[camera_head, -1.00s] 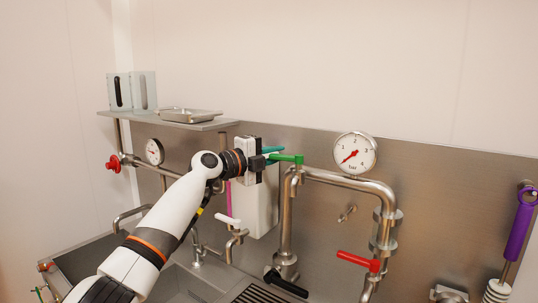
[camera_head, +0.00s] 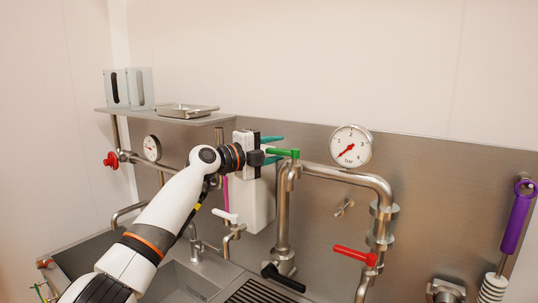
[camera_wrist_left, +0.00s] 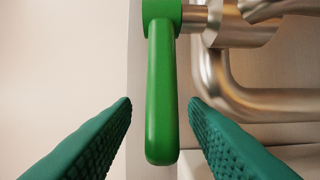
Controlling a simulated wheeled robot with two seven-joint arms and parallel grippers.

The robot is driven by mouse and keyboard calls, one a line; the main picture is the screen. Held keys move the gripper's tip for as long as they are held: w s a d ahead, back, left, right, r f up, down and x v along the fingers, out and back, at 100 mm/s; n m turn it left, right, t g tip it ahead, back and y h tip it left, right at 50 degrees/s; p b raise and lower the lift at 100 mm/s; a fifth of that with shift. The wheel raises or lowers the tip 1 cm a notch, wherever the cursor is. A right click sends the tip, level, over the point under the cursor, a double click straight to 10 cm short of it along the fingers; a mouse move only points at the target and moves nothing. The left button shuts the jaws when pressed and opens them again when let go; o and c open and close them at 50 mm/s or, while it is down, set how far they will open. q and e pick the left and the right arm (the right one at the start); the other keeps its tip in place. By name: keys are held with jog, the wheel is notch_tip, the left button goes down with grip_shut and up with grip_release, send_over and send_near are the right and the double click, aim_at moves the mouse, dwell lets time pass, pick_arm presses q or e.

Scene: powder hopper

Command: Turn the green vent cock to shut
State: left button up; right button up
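The green vent cock (camera_head: 284,152) sits on top of the upright steel pipe, its lever lying level and pointing left in the head view. In the left wrist view its green lever (camera_wrist_left: 162,95) hangs down the middle of the picture from a round hub. My left gripper (camera_head: 272,149) is open at the lever. In the left wrist view its two teal fingers (camera_wrist_left: 160,104) stand on either side of the lever, with a gap on both sides, so they do not appear to touch it. My right gripper is not in view.
A pressure gauge (camera_head: 351,146) and a bent steel pipe (camera_head: 345,178) are right of the cock. A red lever (camera_head: 355,255), a black lever (camera_head: 283,277) and a white lever (camera_head: 225,215) sit lower. A shelf (camera_head: 215,123) is at left.

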aim_at(273, 154)
pick_arm(q)
jog(key=s+a+b, duration=0.1)
jog(key=s, duration=0.1)
jog(key=s+a+b, duration=0.3)
jog(key=s, duration=0.1)
jog(key=shift+a+f+b, duration=0.15)
jog(key=shift+f+b, duration=0.15)
jog(key=shift+s+a+r, duration=0.1)
jog(key=shift+s+r, duration=0.1)
jog(key=shift+s, duration=0.2)
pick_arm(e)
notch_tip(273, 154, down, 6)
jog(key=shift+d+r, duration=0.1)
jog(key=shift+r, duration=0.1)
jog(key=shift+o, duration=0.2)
